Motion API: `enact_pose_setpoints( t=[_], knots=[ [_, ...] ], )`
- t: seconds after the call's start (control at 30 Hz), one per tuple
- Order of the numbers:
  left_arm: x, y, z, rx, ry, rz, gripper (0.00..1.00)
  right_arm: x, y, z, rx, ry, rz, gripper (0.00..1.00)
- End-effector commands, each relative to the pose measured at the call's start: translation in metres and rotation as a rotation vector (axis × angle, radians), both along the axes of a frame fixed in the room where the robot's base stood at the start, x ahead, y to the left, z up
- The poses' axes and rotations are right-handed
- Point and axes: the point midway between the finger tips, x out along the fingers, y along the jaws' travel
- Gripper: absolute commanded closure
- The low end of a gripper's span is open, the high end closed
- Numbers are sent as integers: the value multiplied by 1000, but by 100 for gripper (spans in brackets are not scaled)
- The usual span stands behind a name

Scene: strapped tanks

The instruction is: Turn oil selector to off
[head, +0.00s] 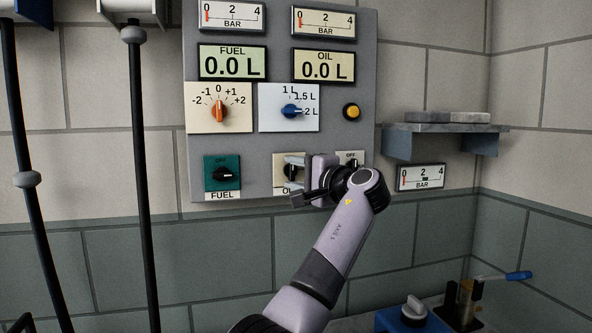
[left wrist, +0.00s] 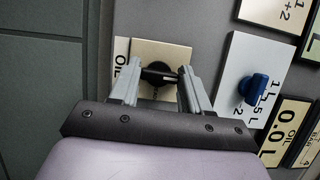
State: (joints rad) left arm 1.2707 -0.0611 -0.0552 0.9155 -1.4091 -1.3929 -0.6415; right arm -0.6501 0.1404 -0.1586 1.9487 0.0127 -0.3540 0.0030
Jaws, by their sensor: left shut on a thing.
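The oil selector is a black knob on a cream plate (head: 279,165), low on the grey panel, with a partly hidden OIL label below it. In the left wrist view its black knob (left wrist: 158,74) sits between my fingers, its bar running roughly along the panel's vertical. My right gripper is not in view.
Left of it is the green fuel selector (head: 222,174); at right, a partly covered OFF selector (head: 351,158). Above are the orange knob (head: 219,112), blue knob (head: 291,111) and yellow button (head: 352,111). The oil display (head: 324,66) reads 0.0 L. A shelf (head: 440,136) juts out at right.

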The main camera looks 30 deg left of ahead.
Motion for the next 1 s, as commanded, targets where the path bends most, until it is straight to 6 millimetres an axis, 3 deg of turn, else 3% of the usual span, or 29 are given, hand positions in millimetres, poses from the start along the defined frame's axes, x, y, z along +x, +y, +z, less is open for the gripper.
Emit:
enact_pose_setpoints(
  t=[0.57,0.6,0.67,1.0],
  knots=[
    [1,-1,-1,-24,-27,-3,84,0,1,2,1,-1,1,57],
    [1,-1,-1,-24,-27,-3,47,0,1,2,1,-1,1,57],
    [0,-1,-1,-24,-26,-3,28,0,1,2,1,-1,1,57],
    [0,-3,-1,-22,-25,-3,28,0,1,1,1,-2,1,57]
  ],
)
